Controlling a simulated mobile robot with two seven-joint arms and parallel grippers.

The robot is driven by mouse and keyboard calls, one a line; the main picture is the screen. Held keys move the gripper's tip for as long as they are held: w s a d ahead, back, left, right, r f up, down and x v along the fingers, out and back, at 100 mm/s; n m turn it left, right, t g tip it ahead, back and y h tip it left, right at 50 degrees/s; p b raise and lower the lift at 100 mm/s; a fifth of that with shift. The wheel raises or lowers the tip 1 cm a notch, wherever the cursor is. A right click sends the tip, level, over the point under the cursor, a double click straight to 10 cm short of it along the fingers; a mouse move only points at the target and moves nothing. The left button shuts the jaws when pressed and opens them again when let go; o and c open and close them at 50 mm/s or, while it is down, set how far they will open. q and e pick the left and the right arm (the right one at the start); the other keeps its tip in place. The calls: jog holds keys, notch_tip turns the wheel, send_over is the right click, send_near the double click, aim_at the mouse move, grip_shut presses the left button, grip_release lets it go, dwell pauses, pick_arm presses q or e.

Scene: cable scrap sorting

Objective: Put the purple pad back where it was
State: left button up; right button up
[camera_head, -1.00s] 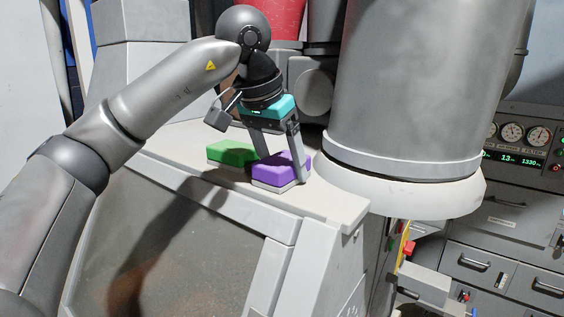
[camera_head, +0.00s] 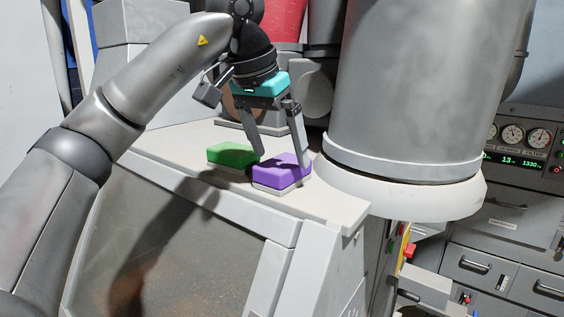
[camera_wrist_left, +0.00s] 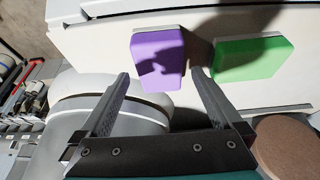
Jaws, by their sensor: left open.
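The purple pad (camera_head: 281,172) lies on the light ledge of the machine, close to the white foot of the big grey cylinder. My left gripper (camera_head: 281,157) is open and empty, its fingers pointing down just above and behind the pad. In the left wrist view the purple pad (camera_wrist_left: 160,58) lies beyond the open fingertips (camera_wrist_left: 158,76), roughly in line with the space between them, with a finger shadow on it. The green pad (camera_head: 232,154) lies just left of the purple one, and it also shows in the wrist view (camera_wrist_left: 252,58). My right gripper is not in view.
The grey cylinder (camera_head: 410,90) with its wide white foot (camera_head: 430,192) stands close on the right of the pads. The ledge (camera_head: 335,205) ends in front of them, above a sloping dark window (camera_head: 170,240). A gauge panel (camera_head: 520,145) is at far right.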

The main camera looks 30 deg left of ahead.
pick_arm(q)
jog(key=p+v, duration=0.2)
jog(key=v, duration=0.6)
jog(key=shift+r, duration=0.2)
jog(key=shift+d+f, duration=0.1)
